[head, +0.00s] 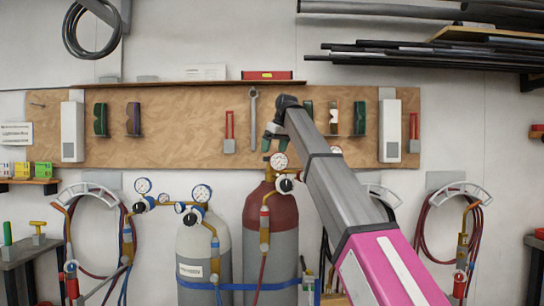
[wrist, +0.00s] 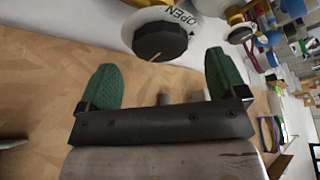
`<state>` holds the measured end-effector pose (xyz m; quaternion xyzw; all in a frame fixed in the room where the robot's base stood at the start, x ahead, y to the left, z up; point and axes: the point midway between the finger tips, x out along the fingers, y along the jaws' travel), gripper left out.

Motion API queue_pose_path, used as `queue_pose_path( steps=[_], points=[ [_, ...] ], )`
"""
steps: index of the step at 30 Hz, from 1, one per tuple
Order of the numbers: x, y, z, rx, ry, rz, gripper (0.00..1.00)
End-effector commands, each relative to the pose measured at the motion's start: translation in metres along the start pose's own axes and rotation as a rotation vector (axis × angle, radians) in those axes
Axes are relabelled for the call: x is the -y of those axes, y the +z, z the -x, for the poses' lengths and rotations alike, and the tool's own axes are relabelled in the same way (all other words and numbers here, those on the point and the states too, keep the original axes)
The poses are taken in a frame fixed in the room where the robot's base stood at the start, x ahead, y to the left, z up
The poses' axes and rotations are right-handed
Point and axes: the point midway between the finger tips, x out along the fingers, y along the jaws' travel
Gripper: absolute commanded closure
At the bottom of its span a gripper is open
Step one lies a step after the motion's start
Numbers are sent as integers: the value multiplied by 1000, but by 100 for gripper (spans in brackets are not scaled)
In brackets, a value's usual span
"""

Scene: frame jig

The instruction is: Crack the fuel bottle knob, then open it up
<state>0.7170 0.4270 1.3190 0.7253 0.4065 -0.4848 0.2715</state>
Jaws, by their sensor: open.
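The fuel bottle (head: 270,215) stands upright at the middle of the head view, grey with a dark red top. A round black knob with a white ring (head: 285,184) shows on its regulator, below my gripper. In the wrist view, a black knob (wrist: 160,42) sits on a white disc marked OPEN with an arrow. I cannot tell whether both views show the same knob. My gripper (head: 270,138) is open and empty, above the bottle's top. In the wrist view its green fingers (wrist: 163,62) are spread wide, with the knob ahead between them, apart from both.
A grey bottle with a white top (head: 190,245) stands to the left, with gauges (head: 201,193) above it. A blue strap (head: 240,286) crosses both bottles. Hoses hang on either side. A wooden tool board (head: 180,140) is on the wall behind.

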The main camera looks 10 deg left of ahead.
Motion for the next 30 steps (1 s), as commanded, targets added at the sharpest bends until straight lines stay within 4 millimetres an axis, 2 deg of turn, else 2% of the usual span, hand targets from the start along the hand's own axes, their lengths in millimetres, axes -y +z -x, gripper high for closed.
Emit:
queue_pose_path(
  steps=[3, 7, 18, 19, 23, 24, 30],
  points=[
    [0, 1, -18, 1, 0, 0, 9],
    [0, 0, -28, 0, 0, 0, 9],
    [0, 0, -34, 0, 1, 0, 9],
    [0, 0, -34, 0, 1, 0, 13],
    [0, 0, -34, 0, 0, 0, 55],
    [0, 0, -34, 0, 0, 0, 59],
    [0, 0, -33, 0, -3, 8, 59]
  ],
)
